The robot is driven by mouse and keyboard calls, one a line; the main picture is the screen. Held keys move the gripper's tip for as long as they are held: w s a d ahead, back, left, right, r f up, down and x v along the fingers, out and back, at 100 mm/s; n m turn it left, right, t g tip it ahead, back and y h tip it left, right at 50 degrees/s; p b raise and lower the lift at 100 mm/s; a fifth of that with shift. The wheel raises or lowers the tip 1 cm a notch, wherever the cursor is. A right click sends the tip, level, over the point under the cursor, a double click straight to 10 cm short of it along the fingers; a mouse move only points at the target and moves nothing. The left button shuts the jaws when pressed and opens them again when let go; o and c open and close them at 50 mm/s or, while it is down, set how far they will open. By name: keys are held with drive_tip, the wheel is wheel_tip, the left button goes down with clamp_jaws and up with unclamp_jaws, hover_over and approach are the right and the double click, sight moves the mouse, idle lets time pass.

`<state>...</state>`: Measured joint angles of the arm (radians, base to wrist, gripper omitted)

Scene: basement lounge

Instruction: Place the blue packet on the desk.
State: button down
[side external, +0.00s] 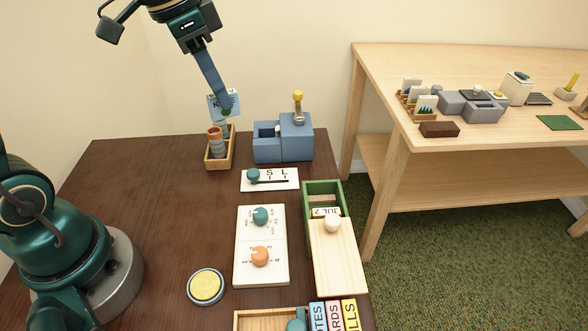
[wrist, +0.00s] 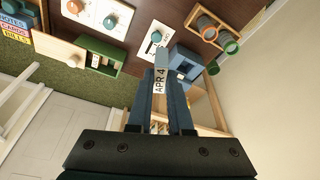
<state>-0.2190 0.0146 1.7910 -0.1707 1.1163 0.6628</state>
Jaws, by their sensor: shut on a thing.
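My gripper (side external: 226,104) points down at the back of the dark brown desk (side external: 165,205). It is shut on the light blue packet (side external: 214,108), which has dark lettering and is partly hidden by a finger. In the side view the packet appears above the back end of a narrow wooden tray; its exact height over the desk is unclear. In the wrist view the packet (wrist: 161,60) shows edge-on between the fingers, with a white "APR 4" label.
A slider panel (side external: 283,181), dial panel (side external: 261,230), green box (side external: 310,188) and yellow button (side external: 206,286) occupy the desk.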

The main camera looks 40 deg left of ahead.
drive_tip(key=s+d+f+m+g, duration=0.2)
drive_tip(key=s+d+f+m, duration=0.2)
drive_tip(key=s+m, duration=0.3)
drive_tip(key=s+d+f+m+g, duration=0.2)
drive_tip(key=s+d+m, duration=0.4)
drive_tip(key=m, duration=0.8)
drive_tip(key=s+d+f+m+g+y, duration=0.1)
drive_tip(key=s+d+f+m, duration=0.4)
drive_tip(key=s+m, duration=0.5)
drive_tip(key=shift+s+d+f+m+g, duration=0.1)
drive_tip(key=shift+d+f+m+g, duration=0.25)
drive_tip(key=shift+g, duration=0.25)
drive_tip(key=shift+f, duration=2)
drive_tip(key=shift+f, duration=0.1)
